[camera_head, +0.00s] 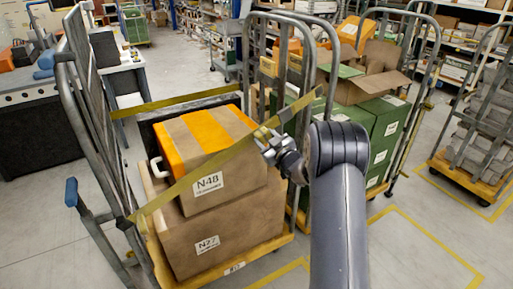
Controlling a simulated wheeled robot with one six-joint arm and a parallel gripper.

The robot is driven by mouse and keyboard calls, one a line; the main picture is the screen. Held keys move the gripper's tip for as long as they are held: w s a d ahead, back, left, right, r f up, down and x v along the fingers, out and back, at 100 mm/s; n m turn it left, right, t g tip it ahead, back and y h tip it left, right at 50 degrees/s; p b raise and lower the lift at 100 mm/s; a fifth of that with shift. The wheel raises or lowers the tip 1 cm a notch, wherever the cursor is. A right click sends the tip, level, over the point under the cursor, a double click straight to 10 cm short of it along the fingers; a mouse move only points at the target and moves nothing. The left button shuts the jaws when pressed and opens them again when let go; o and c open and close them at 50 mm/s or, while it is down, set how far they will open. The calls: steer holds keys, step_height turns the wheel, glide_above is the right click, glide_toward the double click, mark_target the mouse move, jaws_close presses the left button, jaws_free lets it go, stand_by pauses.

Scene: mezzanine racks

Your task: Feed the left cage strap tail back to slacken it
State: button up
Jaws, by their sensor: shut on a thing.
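The left roll cage (78,100) has grey tubular sides and stands at the left with two stacked boxes. A yellow strap (200,172) slants across its front, from low on the left side frame up to my gripper. My gripper (266,141) is shut on the strap at the cage's right side. The strap's tail (300,106) sticks out beyond the jaws, up and to the right. The exact grip is small and partly hidden by the jaws.
The upper box N48 (208,183) and lower box N27 (207,245) fill the left cage close behind the strap. Another yellow strap (180,102) crosses behind them. A cage with green boxes (382,145) stands right of my arm. Floor at the lower right is open.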

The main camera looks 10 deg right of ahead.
steer(key=d, duration=0.1)
steer(key=w+d+r, duration=0.1)
steer(key=d, duration=0.1)
steer(key=shift+r, duration=0.15)
steer(key=shift+c, duration=0.2)
steer(key=shift+r, duration=0.1)
steer(key=o, duration=1.4)
steer(key=shift+d, duration=0.1)
steer(key=b+v, duration=0.2)
steer(key=v, duration=0.8)
steer(key=shift+s+b, duration=0.35)
steer(key=shift+s, duration=0.05)
